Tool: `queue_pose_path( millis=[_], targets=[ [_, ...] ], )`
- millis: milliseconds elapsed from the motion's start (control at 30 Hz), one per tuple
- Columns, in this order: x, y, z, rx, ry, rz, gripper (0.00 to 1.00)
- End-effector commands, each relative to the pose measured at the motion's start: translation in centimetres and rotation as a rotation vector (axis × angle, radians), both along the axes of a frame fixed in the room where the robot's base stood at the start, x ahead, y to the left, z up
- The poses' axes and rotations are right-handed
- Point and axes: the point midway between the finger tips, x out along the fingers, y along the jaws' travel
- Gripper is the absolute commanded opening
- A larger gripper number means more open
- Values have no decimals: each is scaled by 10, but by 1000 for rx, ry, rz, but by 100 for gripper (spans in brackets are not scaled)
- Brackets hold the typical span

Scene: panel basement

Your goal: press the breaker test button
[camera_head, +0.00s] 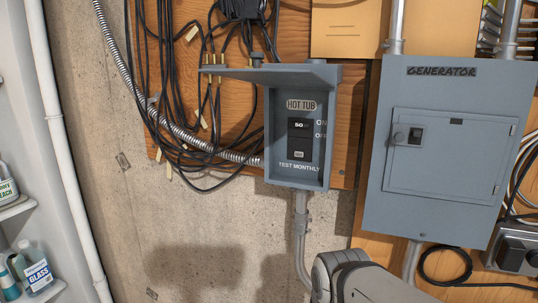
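A small grey "HOT TUB" breaker box (269,150) hangs on the wall in the middle, its top cover raised. Inside is a black breaker (300,131) marked 50, with ON and OFF lettering beside it. A small light test button (299,154) sits low on the breaker, above the words "TEST MONTHLY". Part of my grey arm shows at the bottom, below and right of the box. My gripper is not in view.
A larger grey "GENERATOR" panel (444,84) with a closed door stands to the right. Black cables (160,75) and a metal conduit (137,95) hang left of the box. Shelves with bottles (36,266) are at far left. Bare concrete (190,225) lies below the cables.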

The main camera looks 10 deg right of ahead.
Motion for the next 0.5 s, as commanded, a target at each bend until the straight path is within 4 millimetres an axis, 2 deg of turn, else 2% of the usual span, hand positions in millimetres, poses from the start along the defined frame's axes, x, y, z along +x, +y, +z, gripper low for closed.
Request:
queue_pose_path(
  millis=[33, 267, 500],
  targets=[
    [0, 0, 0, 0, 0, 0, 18],
    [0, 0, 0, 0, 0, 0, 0],
    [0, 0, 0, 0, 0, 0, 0]
  ],
)
